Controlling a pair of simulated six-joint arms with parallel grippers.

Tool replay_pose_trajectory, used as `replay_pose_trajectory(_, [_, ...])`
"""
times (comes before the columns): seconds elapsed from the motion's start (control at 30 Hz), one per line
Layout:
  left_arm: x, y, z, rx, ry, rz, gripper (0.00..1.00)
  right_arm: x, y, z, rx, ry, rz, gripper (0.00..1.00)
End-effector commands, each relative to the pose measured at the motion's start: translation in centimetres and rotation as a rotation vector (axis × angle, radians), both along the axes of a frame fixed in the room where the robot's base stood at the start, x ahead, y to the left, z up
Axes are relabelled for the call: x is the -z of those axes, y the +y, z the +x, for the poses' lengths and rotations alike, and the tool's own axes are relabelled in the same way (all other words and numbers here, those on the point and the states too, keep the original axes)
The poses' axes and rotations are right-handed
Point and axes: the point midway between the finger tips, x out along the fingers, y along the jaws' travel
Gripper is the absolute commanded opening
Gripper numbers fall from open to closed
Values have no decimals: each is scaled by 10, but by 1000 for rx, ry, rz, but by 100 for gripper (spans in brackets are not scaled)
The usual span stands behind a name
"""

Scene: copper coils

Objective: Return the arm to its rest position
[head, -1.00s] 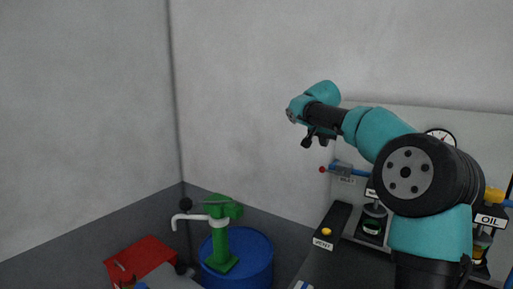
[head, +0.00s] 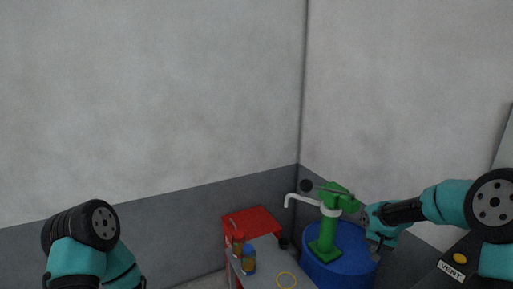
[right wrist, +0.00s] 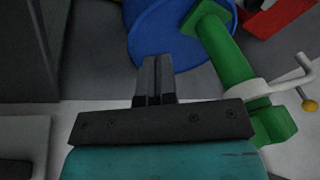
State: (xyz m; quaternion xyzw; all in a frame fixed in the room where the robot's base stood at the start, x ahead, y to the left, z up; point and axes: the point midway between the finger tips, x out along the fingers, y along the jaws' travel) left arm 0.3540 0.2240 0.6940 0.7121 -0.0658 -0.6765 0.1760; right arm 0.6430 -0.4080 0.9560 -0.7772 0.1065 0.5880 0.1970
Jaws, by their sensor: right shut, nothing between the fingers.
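My right arm (head: 435,205) comes in from the right in the head view. Its gripper (head: 376,247) hangs beside the green hand pump (head: 325,235), over the right part of the blue drum (head: 335,270). In the right wrist view my right gripper (right wrist: 154,68) has its two fingers together with nothing between them. The blue drum (right wrist: 170,35) and green pump (right wrist: 228,55) lie beyond and to the right of the fingers. My left arm (head: 85,245) shows at the lower left of the head view; its gripper is out of view.
A dark unit with a VENT label (head: 451,271) is at lower right. The pump's white spout (head: 300,200) sticks out left.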

Motion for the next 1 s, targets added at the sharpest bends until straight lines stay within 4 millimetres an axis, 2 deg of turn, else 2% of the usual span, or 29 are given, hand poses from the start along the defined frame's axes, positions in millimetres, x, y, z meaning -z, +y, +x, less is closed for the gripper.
replay_pose_trajectory(0.03, [0,0,0,0,0,0,86,27,16,-9,-33,18,25,0])
replay_pose_trajectory(0.2, [0,0,0,0,0,0,86,105,68,-49,-130,47,108,0])
replay_pose_trajectory(0.3, [0,0,0,0,0,0,86,146,96,-80,-175,64,151,0])
replay_pose_trajectory(0.5, [0,0,0,0,0,0,86,209,142,-154,-241,97,210,0])
replay_pose_trajectory(0.7, [0,0,0,0,0,0,86,251,174,-241,-289,135,229,0])
replay_pose_trajectory(0.8, [0,0,0,0,0,0,86,259,181,-272,-306,148,224,0])
replay_pose_trajectory(0.9, [0,0,0,0,0,0,86,262,184,-288,-315,154,218,0])
replay_pose_trajectory(1.0, [0,0,0,0,0,0,86,263,184,-291,-318,152,216,0])
